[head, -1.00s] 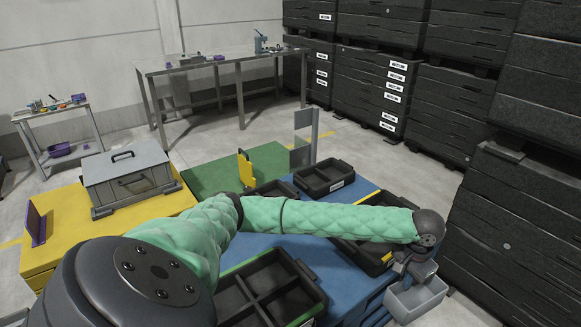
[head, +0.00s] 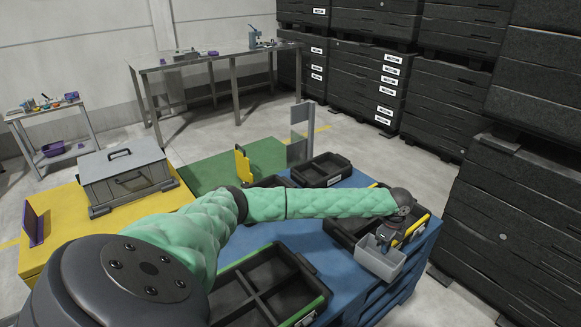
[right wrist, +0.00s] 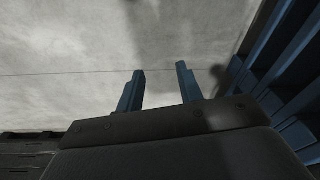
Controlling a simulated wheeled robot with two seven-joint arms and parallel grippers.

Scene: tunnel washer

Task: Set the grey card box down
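The grey card box (head: 375,264) is a small, open-topped light grey bin at the right end of the blue table in the head view. My left gripper (head: 383,243) reaches over from the left and is shut on its rim; the fingertips are small and partly hidden. The box looks about level. I cannot tell whether its underside touches the blue top. In the right wrist view my right gripper (right wrist: 160,84) has its two fingers apart with nothing between them, over bare floor.
The blue table (head: 330,258) carries a black divided tray (head: 262,290) in front, a black bin (head: 345,228) beside the box and another black bin (head: 322,170) behind. A yellow strip (head: 412,229) lies close by the gripper. Black stacked crates (head: 515,220) stand to the right across a floor gap.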

